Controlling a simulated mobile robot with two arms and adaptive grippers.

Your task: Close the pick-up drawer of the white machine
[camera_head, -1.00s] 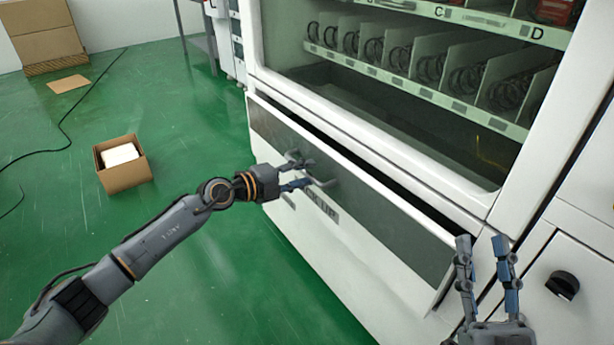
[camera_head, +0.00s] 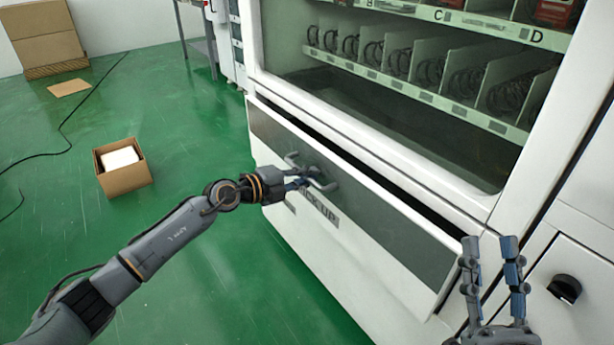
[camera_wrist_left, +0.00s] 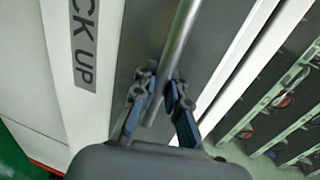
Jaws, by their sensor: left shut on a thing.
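The pick-up drawer (camera_head: 392,238) of the white machine (camera_head: 470,205) is tilted partly out, with a dark gap along its top edge. Its bar handle (camera_head: 326,184) sits on the dark front panel above the "PICK UP" label (camera_head: 318,205). My left gripper (camera_head: 306,179) is shut on the handle. In the left wrist view the gripper's fingers (camera_wrist_left: 160,92) lie on either side of the metal handle bar (camera_wrist_left: 180,40). My right gripper (camera_head: 492,262) is open and empty, fingers upward, in front of the machine's lower right side.
Shelves with wire coils (camera_head: 430,75) stand behind the machine's window above the drawer. A black knob (camera_head: 564,287) is on the right panel. An open cardboard box (camera_head: 123,178) stands on the green floor at left. The floor between box and machine is clear.

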